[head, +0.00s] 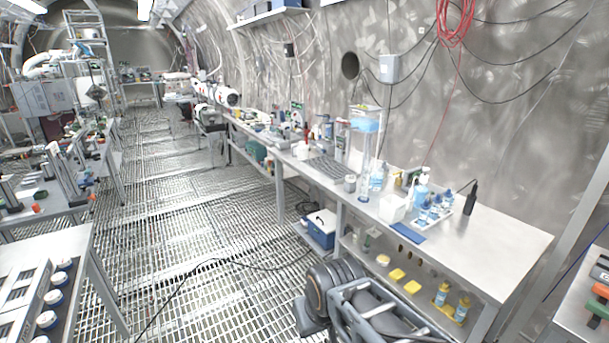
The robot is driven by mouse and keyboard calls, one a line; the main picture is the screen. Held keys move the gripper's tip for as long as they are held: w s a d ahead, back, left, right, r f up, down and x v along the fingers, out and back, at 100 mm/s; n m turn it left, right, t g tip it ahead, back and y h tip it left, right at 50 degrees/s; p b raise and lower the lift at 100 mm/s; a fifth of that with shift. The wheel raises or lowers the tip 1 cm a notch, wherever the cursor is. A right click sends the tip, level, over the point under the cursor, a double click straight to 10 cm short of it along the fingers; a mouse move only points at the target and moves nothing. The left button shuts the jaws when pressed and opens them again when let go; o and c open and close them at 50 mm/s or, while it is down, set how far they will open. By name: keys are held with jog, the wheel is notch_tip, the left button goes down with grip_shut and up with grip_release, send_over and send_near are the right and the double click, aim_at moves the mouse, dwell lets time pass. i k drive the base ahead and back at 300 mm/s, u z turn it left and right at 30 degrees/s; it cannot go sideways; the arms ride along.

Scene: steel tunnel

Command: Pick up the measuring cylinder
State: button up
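A tall, slim clear cylinder (366,172) stands upright on the right-hand bench, left of the white box and bottles. It looks like the measuring cylinder, but it is small in the head view and no scale marks can be read. A wider clear vessel with blue liquid (366,124) shows at its upper end; I cannot tell whether the two are joined. My dark grey arm shows at the bottom centre, in front of the bench and well apart from the cylinder. My gripper's fingertips cannot be made out.
Near the cylinder stand a white box (393,208), a tray of blue-labelled bottles (436,211) and a black handheld device (470,199). A blue pad (408,232) lies at the bench's front edge. The bench's right end (505,235) is clear. A blue cooler (321,228) sits below.

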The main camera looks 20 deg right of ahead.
aim_at(363, 197)
jog(key=u, duration=0.35)
jog(key=i, duration=2.05)
jog(key=z, duration=0.3)
jog(key=i, duration=1)
jog(key=z, duration=1.65)
jog(key=i, duration=0.85)
jog(key=z, duration=0.75)
